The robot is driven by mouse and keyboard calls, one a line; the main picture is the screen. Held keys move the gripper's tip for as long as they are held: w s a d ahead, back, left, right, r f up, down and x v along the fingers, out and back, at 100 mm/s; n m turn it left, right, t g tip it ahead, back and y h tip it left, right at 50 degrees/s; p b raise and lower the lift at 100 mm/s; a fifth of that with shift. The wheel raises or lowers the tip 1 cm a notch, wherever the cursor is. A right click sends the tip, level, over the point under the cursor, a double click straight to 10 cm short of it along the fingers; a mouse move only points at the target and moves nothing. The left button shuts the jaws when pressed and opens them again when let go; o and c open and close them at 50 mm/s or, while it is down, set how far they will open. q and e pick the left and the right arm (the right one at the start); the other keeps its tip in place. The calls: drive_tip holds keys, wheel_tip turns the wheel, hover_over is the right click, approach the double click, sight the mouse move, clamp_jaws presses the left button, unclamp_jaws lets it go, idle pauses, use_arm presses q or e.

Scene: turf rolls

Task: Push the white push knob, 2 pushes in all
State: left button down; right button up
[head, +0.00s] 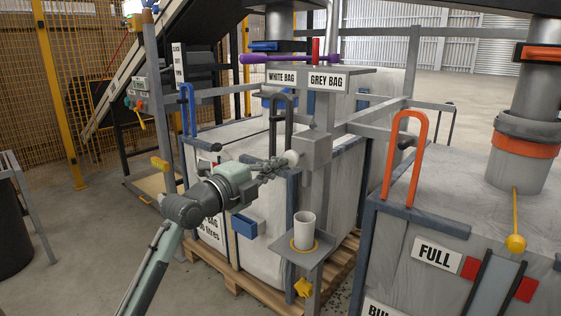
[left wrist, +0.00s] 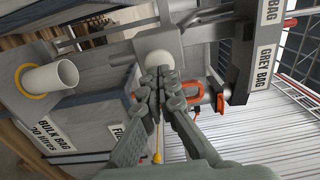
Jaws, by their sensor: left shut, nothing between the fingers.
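The white push knob (head: 293,157) is a pale round knob on the left side of a grey box (head: 315,149) on a post. It also shows in the left wrist view (left wrist: 159,62), just beyond my fingertips. My left gripper (head: 282,163) is shut and empty, its fingertips right at the knob. In the left wrist view my left gripper (left wrist: 161,76) covers the knob's lower edge. I cannot tell whether the fingertips touch the knob or how far it is pressed in. My right gripper is not in view.
A white cup (head: 304,229) stands on a small shelf below the box. Signs reading "WHITE BAG" and "GREY BAG" (head: 326,81) hang above it. A blue handle (head: 188,110), a dark grey loop (head: 282,118) and an orange loop (head: 404,157) stand around. A large bulk bag is behind.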

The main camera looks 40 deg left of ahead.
use_arm(q)
drive_tip(key=shift+w, duration=0.7)
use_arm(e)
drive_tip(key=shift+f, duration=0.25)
